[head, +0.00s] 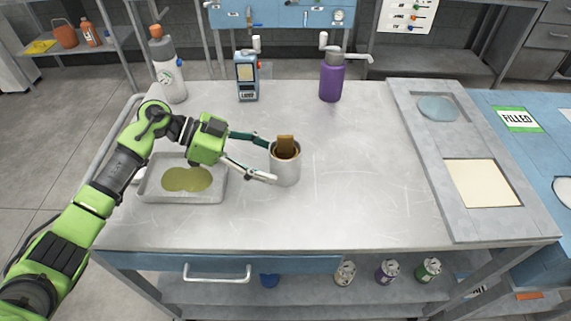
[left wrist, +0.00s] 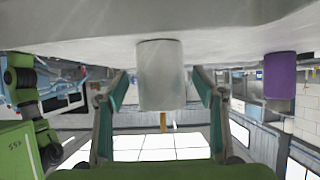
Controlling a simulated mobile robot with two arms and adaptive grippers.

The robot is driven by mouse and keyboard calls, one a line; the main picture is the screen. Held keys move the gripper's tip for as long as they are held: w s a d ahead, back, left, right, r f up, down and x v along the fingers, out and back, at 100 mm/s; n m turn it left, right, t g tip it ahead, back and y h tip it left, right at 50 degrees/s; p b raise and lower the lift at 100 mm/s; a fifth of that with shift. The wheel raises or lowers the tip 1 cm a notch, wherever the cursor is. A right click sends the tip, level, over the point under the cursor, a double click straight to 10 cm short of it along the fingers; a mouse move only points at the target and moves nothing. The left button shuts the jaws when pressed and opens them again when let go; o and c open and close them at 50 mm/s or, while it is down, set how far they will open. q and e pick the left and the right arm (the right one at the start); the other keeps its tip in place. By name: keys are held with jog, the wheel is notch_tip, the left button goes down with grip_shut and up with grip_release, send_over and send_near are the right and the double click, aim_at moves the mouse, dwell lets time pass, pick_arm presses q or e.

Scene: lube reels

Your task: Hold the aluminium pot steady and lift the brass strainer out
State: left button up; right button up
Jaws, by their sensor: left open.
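The aluminium pot (head: 286,170) is a grey cylinder standing upright on the metal workbench. The brown-gold brass strainer (head: 286,146) sits inside it, its upper part sticking up above the rim. My left gripper (head: 272,161) is open at the pot's left side, one fingertip toward the back and one toward the front. In the left wrist view, which is upside down, the pot (left wrist: 160,78) shows between the spread fingers with gaps on both sides. A bit of the strainer (left wrist: 163,120) shows past its rim. My right gripper is not visible.
A shallow tray (head: 150,194) with yellowish liquid lies below my left forearm. A grey-white bottle (head: 170,80), a blue-grey can (head: 247,80) and a purple bottle (head: 331,82) stand along the back. The bench is clear right of the pot, up to a raised grey panel (head: 440,150).

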aim_at(281, 165)
pick_arm(q)
jog(key=shift+p+x, duration=0.8)
jog(key=shift+x, duration=0.3)
jog(key=shift+d+f, duration=0.25)
jog(key=shift+d, duration=0.35)
jog(key=shift+d+f, duration=0.15)
jog(key=shift+d, duration=0.05)
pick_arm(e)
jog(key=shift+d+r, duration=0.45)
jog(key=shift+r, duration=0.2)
